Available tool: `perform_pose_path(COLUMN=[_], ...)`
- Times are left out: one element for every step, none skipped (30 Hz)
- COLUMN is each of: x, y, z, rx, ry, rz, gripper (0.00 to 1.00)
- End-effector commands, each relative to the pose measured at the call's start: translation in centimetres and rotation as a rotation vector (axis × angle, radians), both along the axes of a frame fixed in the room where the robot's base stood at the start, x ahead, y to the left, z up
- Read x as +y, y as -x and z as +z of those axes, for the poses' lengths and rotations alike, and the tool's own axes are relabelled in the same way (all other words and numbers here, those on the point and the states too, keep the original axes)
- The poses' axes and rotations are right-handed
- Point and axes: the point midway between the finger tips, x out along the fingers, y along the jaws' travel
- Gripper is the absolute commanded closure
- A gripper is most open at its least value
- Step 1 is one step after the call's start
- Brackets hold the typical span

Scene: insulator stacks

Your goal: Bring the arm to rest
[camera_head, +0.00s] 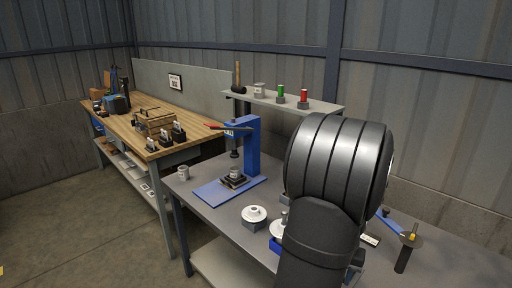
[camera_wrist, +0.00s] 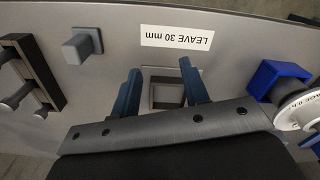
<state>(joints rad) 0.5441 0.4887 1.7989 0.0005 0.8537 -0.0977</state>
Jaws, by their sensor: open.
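My gripper (camera_wrist: 160,68) shows in the wrist view as two blue fingers, apart with nothing held between them. Below and between them is a square, dark-rimmed frame (camera_wrist: 167,92) on the grey bench surface; the gripper body partly hides it. In the head view my thick dark arm fills the right side, and my gripper is hidden behind it.
A grey bench (camera_head: 215,205) carries a blue press (camera_head: 252,145) and a white disc on a block (camera_head: 254,215). The wrist view shows a grey block (camera_wrist: 83,45), a "LEAVE 30 mm" label (camera_wrist: 177,37), a dark rack (camera_wrist: 38,68) and a blue holder (camera_wrist: 275,78).

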Motion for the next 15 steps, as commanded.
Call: perform_pose_path(x=[0.8, 1.2, 1.7, 2.2, 2.6, 3.2, 3.6, 4.0, 4.6, 5.1, 5.5, 6.1, 6.6, 7.1, 7.6], y=[-0.7, -1.1, -1.5, -1.9, -2.3, -2.7, -3.1, -3.4, -3.8, -4.2, -4.5, -4.9, -5.2, -5.5, -5.8], z=[-0.2, -0.3, -0.5, -0.6, -0.7, -0.8, -0.9, -1.0, -1.2, -1.3, -1.4, -1.5, -1.6, -1.7, -1.9], rx=[0.001, 0.001, 0.001, 0.001, 0.001, 0.001, 0.001, 0.001, 0.001, 0.001, 0.001, 0.001, 0.001, 0.001, 0.001], ry=[0.0, 0.0, 0.0, 0.0, 0.0, 0.0, 0.0, 0.0, 0.0, 0.0, 0.0, 0.0, 0.0, 0.0, 0.0], rz=[0.016, 0.023, 0.033, 0.041, 0.049, 0.059, 0.066, 0.072, 0.083, 0.09, 0.098, 0.108, 0.115, 0.122, 0.13], gripper=[0.59, 0.59, 0.59, 0.59, 0.59, 0.59, 0.59, 0.59, 0.59, 0.59, 0.59, 0.59, 0.59, 0.59, 0.59])
